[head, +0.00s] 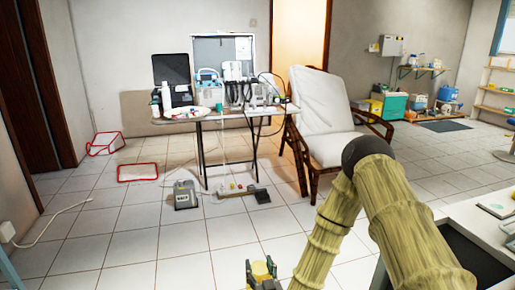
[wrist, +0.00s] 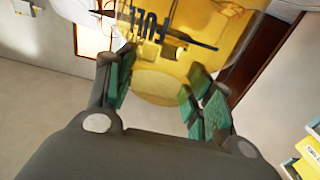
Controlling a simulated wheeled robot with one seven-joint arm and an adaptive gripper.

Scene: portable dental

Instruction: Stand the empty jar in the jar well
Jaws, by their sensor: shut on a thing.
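My gripper (wrist: 158,92) is shut on a yellow, see-through jar (wrist: 165,60) in the wrist view. Its green-padded fingers sit on the left and right sides of the jar. Dark lettering that seems to read "FULL", turned over in the picture, shows on the jar wall. The jar's top edge of the picture is cut off, and I see no contents clearly. In the head view a small yellow part and my gripper (head: 261,272) show low at the bottom edge, well in front of the table. I cannot make out the jar well in either view.
A folding table (head: 215,115) crowded with dental equipment stands ahead. A reclining chair (head: 325,120) is to its right. A grey foot pedal (head: 185,195) and another floor unit (head: 240,191) lie before the table. A worktop (head: 480,212) is at the right edge. Tiled floor at left front is mostly clear.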

